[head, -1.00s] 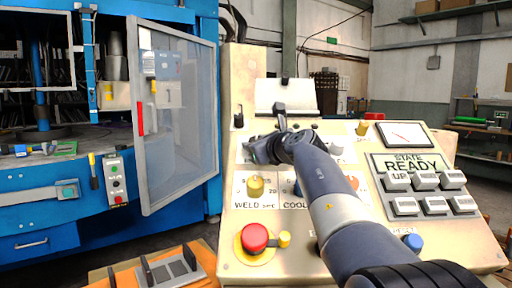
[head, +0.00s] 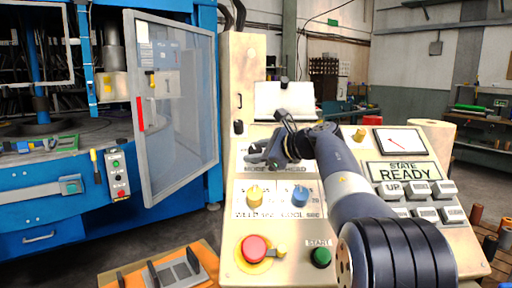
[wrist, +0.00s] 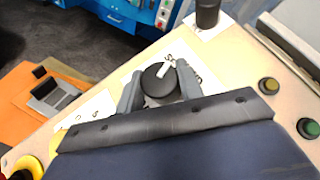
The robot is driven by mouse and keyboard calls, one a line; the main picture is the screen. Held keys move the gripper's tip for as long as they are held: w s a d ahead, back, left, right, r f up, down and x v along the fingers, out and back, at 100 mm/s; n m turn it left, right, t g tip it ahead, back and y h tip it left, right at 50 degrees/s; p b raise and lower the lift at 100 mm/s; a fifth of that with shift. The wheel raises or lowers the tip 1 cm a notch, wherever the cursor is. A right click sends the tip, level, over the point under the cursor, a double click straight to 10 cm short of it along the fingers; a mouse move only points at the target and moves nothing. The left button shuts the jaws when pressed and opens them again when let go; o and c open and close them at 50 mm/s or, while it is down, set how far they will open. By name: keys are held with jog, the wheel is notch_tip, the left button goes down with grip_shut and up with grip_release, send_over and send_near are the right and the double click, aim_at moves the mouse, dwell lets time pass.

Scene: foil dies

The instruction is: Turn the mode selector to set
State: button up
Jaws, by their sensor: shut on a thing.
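The mode selector is a black round knob (wrist: 160,84) with a white pointer mark, seen in the wrist view. Its pointer points toward the upper right of that view, near printed lettering that is partly hidden. My gripper (wrist: 158,92) has one grey finger on each side of the knob and is shut on it. In the head view my gripper (head: 262,156) is at the upper left of the sloped control panel (head: 232,215), over the row with the MODE label. There the gripper hides the knob.
Below are a yellow knob (head: 255,196), a blue knob (head: 300,197), a red mushroom button (head: 254,249) and a green button (head: 320,257). A display (head: 404,171) reads STATE READY above several grey keys. A blue machine with an open clear door (head: 178,120) stands left.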

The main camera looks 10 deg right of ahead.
jog(key=shift+f, duration=0.2)
jog(key=o, duration=1)
jog(key=shift+r, duration=0.15)
jog(key=shift+d, duration=0.1)
jog(key=v, duration=1)
jog(key=shift+s+d, duration=0.2)
jog(key=shift+s, duration=0.1)
jog(key=shift+r, duration=0.15)
